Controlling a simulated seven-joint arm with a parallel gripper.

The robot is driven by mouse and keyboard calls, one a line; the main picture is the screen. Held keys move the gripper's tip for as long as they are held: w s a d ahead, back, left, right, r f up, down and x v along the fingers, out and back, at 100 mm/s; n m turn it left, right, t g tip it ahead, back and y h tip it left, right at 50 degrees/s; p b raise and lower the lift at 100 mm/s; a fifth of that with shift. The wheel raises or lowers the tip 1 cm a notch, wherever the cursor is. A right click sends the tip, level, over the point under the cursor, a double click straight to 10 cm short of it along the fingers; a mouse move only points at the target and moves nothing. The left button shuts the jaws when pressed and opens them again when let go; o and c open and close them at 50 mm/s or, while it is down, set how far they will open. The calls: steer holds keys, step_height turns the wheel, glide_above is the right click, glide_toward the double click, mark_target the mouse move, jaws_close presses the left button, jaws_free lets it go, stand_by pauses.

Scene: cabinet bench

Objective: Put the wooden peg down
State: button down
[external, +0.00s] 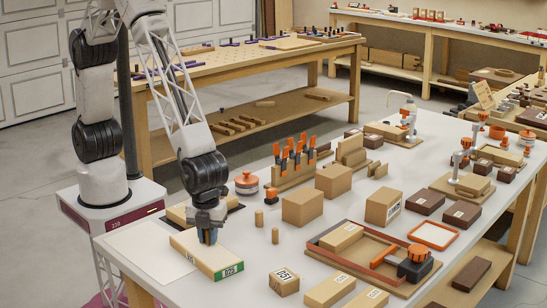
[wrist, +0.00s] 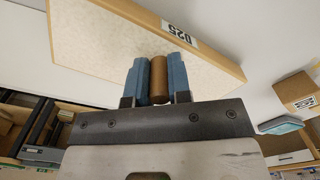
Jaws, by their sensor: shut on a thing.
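My gripper (external: 207,238) is shut on the wooden peg, low over the flat box labelled 025 (external: 190,252) at the near left of the bench. In the wrist view the brown cylindrical peg (wrist: 158,82) sits between my two blue fingers, over the pale top face of the same box (wrist: 110,45). I cannot tell whether the peg touches the box. In the external view the fingers hide the peg.
Two small wooden pegs stand to the right, one farther back (external: 259,218) and one nearer (external: 275,235). A cardboard box (external: 302,207) stands beyond them. A red-edged tray (external: 330,252) lies at the right. A pale sheet (external: 140,250) lies left of the flat box.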

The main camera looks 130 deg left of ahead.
steer(key=shift+f, duration=0.15)
steer(key=c, duration=1.1)
jaws_free()
steer(key=shift+o, duration=0.2)
step_height(320, 180, up, 12)
steer(key=shift+f, duration=0.1)
steer(key=shift+r, duration=0.25)
